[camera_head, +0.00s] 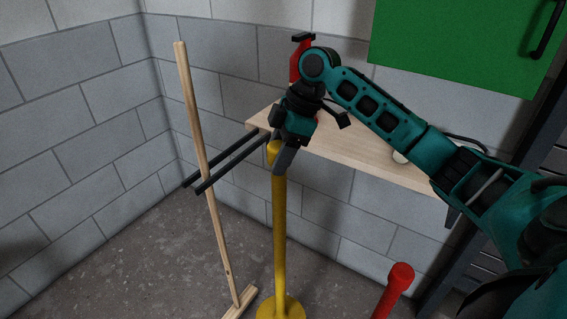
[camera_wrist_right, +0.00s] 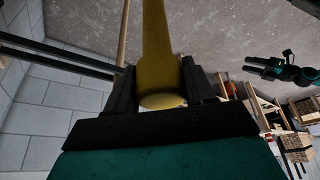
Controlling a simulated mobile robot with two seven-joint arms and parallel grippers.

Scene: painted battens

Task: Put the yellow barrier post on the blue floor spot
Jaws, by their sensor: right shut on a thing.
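The yellow barrier post (camera_head: 280,230) stands about upright in the head view, its round base (camera_head: 280,310) at the bottom edge. My right gripper (camera_head: 279,160) is shut on the post near its top. In the right wrist view the post (camera_wrist_right: 158,45) runs between the two dark fingers (camera_wrist_right: 160,88). My left gripper (camera_wrist_right: 258,68) seems to be the small dark and teal shape at the right of the right wrist view, away from the post; its jaw state is unclear. The blue floor spot is not visible in either view.
A wooden pole with a crossbar foot (camera_head: 210,190) leans left of the post, by two dark rails (camera_head: 228,162). A wooden shelf (camera_head: 365,150) and red object (camera_head: 296,65) are behind my right arm. A red post (camera_head: 395,285) stands at right. Grey block walls enclose the corner.

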